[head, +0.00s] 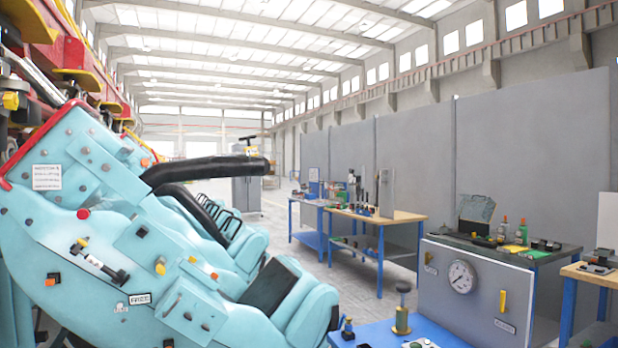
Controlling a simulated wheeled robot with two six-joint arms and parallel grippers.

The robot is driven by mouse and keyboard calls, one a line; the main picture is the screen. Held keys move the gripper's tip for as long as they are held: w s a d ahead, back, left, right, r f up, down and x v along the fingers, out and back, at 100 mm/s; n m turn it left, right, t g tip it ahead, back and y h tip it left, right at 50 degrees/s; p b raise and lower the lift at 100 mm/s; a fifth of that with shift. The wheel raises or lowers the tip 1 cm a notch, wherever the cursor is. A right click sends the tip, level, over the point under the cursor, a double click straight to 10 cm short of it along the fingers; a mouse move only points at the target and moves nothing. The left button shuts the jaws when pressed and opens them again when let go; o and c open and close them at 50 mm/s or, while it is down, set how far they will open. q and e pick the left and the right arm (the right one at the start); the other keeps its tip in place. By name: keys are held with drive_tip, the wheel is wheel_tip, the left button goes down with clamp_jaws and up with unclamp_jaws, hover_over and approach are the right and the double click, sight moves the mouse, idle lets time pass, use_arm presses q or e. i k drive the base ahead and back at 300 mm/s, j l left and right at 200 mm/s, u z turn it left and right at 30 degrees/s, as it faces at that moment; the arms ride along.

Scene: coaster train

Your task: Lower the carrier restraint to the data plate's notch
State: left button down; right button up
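A light-blue train carrier (130,220) fills the left side of the head view. A black padded restraint bar (205,168) reaches out to the right from its upper part, roughly level and raised clear above the seats. A second black bar (190,203) slopes down behind the side panel. A white plate with red print (47,177) is on the carrier's upper left side; its text is too small to read. A small plate reading FREE (138,299) is lower down. I cannot make out a notch on either plate. Neither of my grippers is in view.
Blue seats (305,305) with a dark pad stand below the bar. A grey test bench with a round gauge (461,277) is at the right. A blue-topped table (385,335) is at the front, and wooden-topped workbenches (400,216) stand behind. Open floor (270,235) lies beyond the carrier.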

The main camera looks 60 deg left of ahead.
sight(223, 165)
drive_tip(key=u, duration=2.4)
drive_tip(key=i+j+z, duration=0.25)
drive_tip(key=i, duration=0.4)
drive_tip(key=i+j+z, duration=0.2)
drive_tip(key=i+j, duration=0.35)
drive_tip(key=i, duration=0.05)
